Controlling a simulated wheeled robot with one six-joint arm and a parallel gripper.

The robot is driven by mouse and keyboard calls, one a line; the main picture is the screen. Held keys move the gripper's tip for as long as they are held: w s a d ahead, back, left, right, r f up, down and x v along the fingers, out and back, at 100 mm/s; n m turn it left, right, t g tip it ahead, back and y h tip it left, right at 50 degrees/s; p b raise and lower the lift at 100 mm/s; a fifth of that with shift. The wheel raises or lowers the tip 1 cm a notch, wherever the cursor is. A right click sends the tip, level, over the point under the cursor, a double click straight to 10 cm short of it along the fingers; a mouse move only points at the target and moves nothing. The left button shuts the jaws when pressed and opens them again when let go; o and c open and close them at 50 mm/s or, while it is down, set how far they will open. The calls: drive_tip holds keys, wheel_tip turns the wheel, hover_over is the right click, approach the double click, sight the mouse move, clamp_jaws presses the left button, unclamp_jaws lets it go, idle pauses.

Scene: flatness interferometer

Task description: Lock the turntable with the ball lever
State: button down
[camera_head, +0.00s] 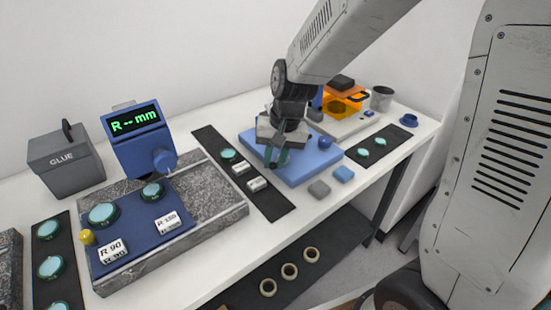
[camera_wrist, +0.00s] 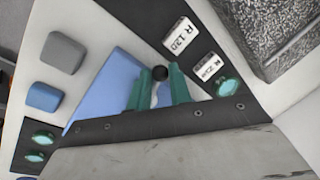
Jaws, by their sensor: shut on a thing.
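My gripper (camera_head: 277,157) is over the blue base plate (camera_head: 314,164) in the middle of the bench, with its teal fingers pointing down. In the wrist view the fingers (camera_wrist: 159,82) are closed on the lever's black ball (camera_wrist: 159,73), which shows between their tips. A short pale piece, perhaps the lever's stem, shows between the fingers. The blue plate (camera_wrist: 108,85) lies around and below them. The turntable itself cannot be made out; my wrist and gripper cover that part of the plate. The lever's angle cannot be told.
A dark mat with white labelled blocks (camera_head: 257,184) and a teal-rimmed disc lies left of the plate. Grey (camera_head: 319,188) and blue (camera_head: 344,174) blocks sit in front of it. A blue knob (camera_head: 324,142) is close right. An orange unit (camera_head: 343,103) stands behind right.

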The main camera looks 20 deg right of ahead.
drive_tip(key=shift+w+r, duration=0.15)
drive_tip(key=c, duration=1.3)
unclamp_jaws()
wheel_tip(320, 180, up, 8)
drive_tip(key=d, duration=0.1)
drive_tip(key=shift+s+d+f, duration=0.25)
drive_tip(key=s+d+r+n, duration=0.1)
drive_tip(key=s+d+r, duration=0.1)
drive_tip(key=s, duration=0.5)
drive_tip(key=s+d+r+n+h, duration=0.1)
drive_tip(key=s+d+r, duration=0.1)
drive_tip(key=s, duration=0.6)
drive_tip(key=s+d+r+n+h, duration=0.1)
drive_tip(key=s+d+r, duration=0.1)
drive_tip(key=s, duration=0.5)
drive_tip(key=shift+s+d+r+t, duration=0.3)
drive_tip(key=shift+s+d+t, duration=0.1)
